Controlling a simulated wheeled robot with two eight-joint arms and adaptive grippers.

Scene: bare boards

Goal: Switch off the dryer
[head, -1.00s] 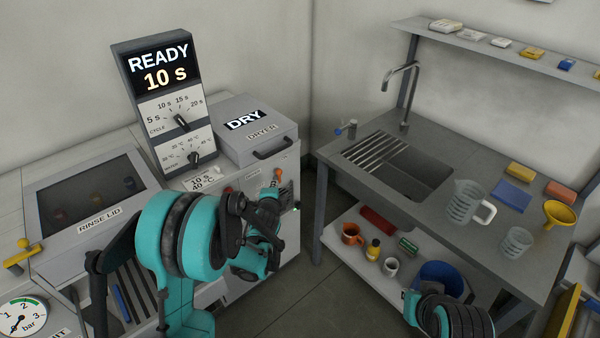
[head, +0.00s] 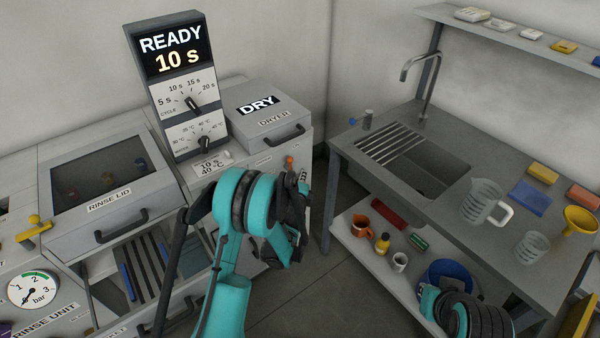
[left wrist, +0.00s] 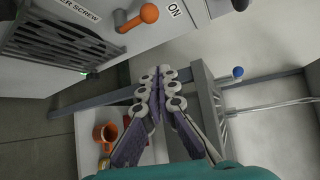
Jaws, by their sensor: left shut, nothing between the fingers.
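The dryer (head: 268,118) is a grey lidded box marked DRY, on the counter right of the display panel. Its lid looks closed. An orange-knobbed lever (head: 290,161) sits on the front face below it. In the left wrist view the orange knob (left wrist: 149,13) is at the top, close to an ON label (left wrist: 174,12). My left gripper (left wrist: 160,75) is shut and empty, below the knob in that view and apart from it. In the head view its fingers are largely hidden by my teal wrist. My right arm shows at the lower right; its gripper is out of sight.
The display panel (head: 178,85) reads READY 10 s. The rinse lid (head: 105,185) is at left. Floor shows between the units.

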